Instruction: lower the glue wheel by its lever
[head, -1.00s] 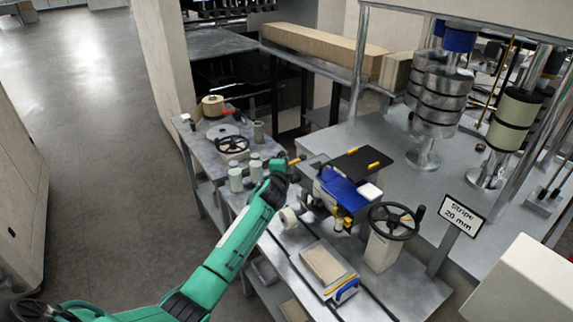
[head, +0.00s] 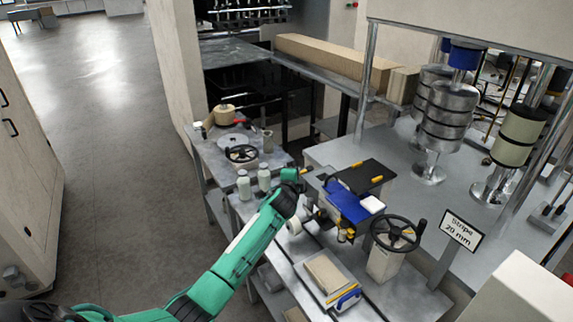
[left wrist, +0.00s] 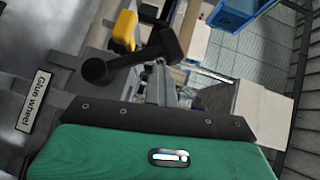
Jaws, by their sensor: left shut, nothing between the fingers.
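The glue unit with a blue body (head: 350,204) stands on the bench, right of my left gripper. My left gripper (head: 303,188) is at the unit's left side, partly hidden by my own wrist. In the left wrist view the gripper (left wrist: 160,88) is shut and empty. A black lever-like arm with a round end (left wrist: 96,70) lies just beyond the fingers, beside a yellow piece (left wrist: 124,31). I cannot tell whether the fingers touch it. A "Glue wheel" label (left wrist: 37,101) is at the left. The glue wheel itself is not clearly seen. My right gripper is out of view.
A black handwheel (head: 396,233) on a pale block and a "Stripe 20 mm" sign (head: 461,230) stand right of the unit. Two pale bottles (head: 244,186) stand left of my gripper. A pad (head: 327,273) lies in front. Metal rollers (head: 437,110) stand behind.

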